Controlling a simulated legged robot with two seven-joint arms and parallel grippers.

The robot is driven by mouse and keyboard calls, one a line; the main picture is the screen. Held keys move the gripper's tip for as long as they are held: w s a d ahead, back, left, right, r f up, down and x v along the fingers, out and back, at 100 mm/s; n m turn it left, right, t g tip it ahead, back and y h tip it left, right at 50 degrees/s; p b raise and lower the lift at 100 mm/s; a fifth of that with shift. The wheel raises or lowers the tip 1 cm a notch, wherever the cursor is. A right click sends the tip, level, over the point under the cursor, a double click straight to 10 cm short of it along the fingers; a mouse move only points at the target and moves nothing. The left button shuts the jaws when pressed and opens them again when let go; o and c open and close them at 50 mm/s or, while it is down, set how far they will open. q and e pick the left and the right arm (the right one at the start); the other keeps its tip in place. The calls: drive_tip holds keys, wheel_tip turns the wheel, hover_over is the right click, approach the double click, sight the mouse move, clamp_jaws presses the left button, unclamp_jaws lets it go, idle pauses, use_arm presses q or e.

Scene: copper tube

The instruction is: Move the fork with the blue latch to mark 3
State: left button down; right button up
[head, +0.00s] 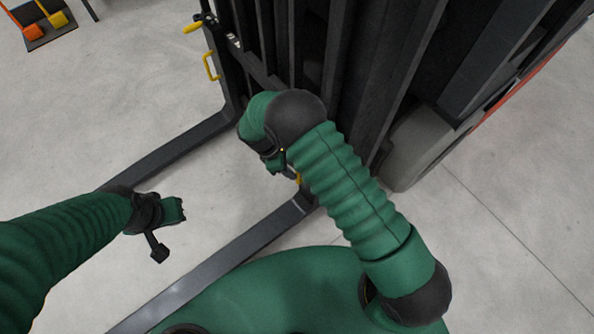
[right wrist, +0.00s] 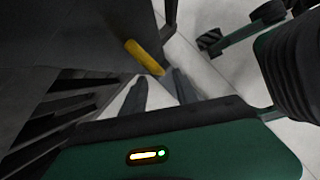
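Two dark forks reach out from the forklift's carriage in the head view: a left fork (head: 180,153) and a right fork (head: 235,250). I see no blue latch and no numbered mark. A yellow handle-like piece (right wrist: 145,58) lies just beyond my right gripper's fingertips (right wrist: 160,78); a bit of yellow (head: 298,178) also shows beside that gripper in the head view. My right gripper (head: 276,164) has its fingers apart, with nothing seen between them. My left gripper (head: 173,210) hangs over the floor between the forks, touching nothing; its finger opening is unclear.
The forklift's dark mast (head: 350,65) stands close ahead, with yellow handles (head: 211,66) at its left. A board with orange and yellow pieces (head: 45,30) lies at the far upper left. The pale floor (head: 130,90) left of the forks is clear.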

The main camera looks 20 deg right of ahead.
drive_tip(key=p+v, duration=0.2)
drive_tip(key=v, duration=0.8)
drive_tip(key=shift+d, duration=0.15)
drive_tip(key=s+d+r+m+t+y, duration=0.4)
drive_tip(key=s+d+r+m, duration=0.7)
drive_tip(key=s+r+m, duration=0.35)
wheel_tip(320, 180, up, 20)
drive_tip(key=p, duration=2.1)
drive_tip(key=shift+s+m, duration=0.2)
drive_tip(key=shift+m, duration=0.15)
